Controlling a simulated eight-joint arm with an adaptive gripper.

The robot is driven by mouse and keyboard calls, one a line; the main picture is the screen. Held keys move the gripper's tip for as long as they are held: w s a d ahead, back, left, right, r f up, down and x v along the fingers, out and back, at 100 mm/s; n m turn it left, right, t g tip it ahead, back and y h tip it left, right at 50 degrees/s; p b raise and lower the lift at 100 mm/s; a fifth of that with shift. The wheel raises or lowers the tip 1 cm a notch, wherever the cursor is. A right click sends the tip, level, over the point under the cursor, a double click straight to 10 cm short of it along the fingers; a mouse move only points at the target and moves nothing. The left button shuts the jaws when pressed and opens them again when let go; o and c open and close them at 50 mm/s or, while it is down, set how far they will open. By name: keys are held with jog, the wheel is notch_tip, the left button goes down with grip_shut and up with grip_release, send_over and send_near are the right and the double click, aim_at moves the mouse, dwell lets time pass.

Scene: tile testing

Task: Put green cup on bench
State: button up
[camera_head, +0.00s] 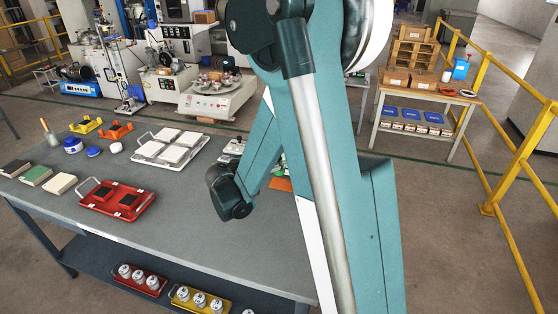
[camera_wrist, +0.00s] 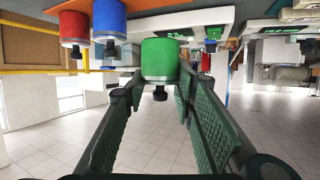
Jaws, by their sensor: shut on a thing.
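The green cup (camera_wrist: 160,60) has a dark knob and sits between the fingertips of my gripper (camera_wrist: 155,88) in the wrist view, which appears upside down. My gripper is shut on it. I cannot tell whether the cup touches a surface. In the head view my own arm hides the cup and the fingers. The grey bench (camera_head: 190,228) fills the lower left of the head view. A red cup (camera_wrist: 73,30) and a blue cup (camera_wrist: 109,20) show beside the green cup in the wrist view.
A red tray (camera_head: 118,199) and a white tray with pale tiles (camera_head: 168,146) stand on the bench, with books (camera_head: 38,175) at its left end. The front middle of the bench is clear. A yellow railing (camera_head: 515,190) stands at the right.

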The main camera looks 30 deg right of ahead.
aim_at(279, 172)
jog(key=shift+f+b, duration=1.15)
jog(key=shift+f, duration=1.3)
jog(key=shift+f+b, duration=0.35)
jog(key=shift+f, duration=0.15)
jog(key=o, duration=1.1)
jog(key=shift+a+r, duration=0.1)
jog(key=shift+v, duration=5.9)
jog(key=shift+s, duration=0.1)
